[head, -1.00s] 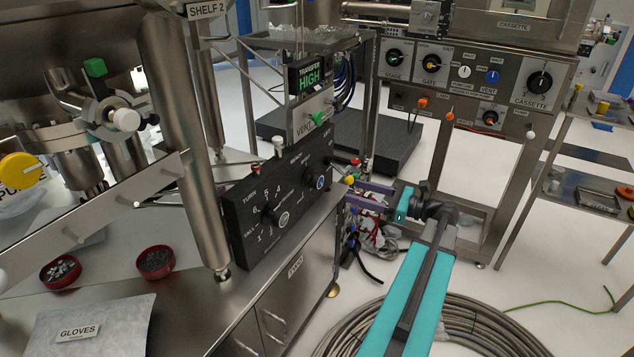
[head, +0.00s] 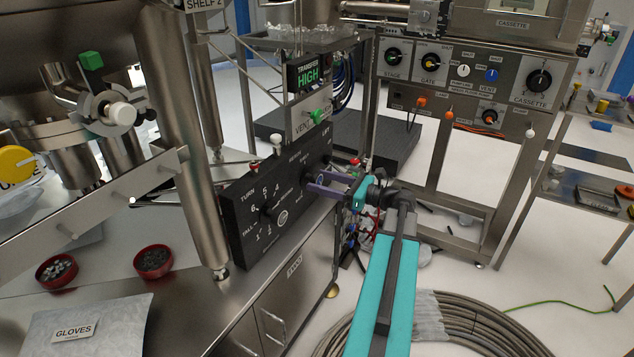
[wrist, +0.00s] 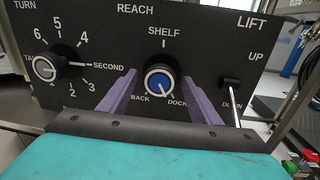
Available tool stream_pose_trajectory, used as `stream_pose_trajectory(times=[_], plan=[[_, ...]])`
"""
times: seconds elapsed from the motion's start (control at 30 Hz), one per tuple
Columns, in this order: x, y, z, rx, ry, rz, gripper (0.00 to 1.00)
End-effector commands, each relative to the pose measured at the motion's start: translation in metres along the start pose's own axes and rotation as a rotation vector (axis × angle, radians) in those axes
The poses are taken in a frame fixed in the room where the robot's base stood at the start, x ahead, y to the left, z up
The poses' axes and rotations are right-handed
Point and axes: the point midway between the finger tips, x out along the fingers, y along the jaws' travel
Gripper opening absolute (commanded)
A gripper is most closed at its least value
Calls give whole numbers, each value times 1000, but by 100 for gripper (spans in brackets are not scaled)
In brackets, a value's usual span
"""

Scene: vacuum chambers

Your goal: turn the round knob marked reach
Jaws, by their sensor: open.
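The reach knob (wrist: 161,84) is a round black knob with a blue face and pale ring on the black panel, under the word REACH. My gripper (wrist: 157,77) is open, with one purple finger on each side of the knob and gaps showing between. I cannot tell how far the tips reach along it. In the head view my gripper (head: 313,182) is at the right end of the panel, partly covering the knob.
The turn knob (wrist: 48,68), pointing to SECOND, sits left of the reach knob. The lift lever (wrist: 231,84) is close on the right, near UP and DOWN. The panel (head: 235,215) stands on a steel cabinet. A coil of hose (head: 470,325) lies on the floor.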

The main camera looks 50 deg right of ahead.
Motion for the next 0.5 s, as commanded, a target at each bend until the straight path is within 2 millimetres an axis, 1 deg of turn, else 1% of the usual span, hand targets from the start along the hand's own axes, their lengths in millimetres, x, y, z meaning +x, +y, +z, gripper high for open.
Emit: stream_pose_trajectory(times=[0.1,0.2,0.5], plan=[[12,0,0,0,0,2,58],[16,0,0,0,0,1,58],[19,0,0,0,0,1,58]])
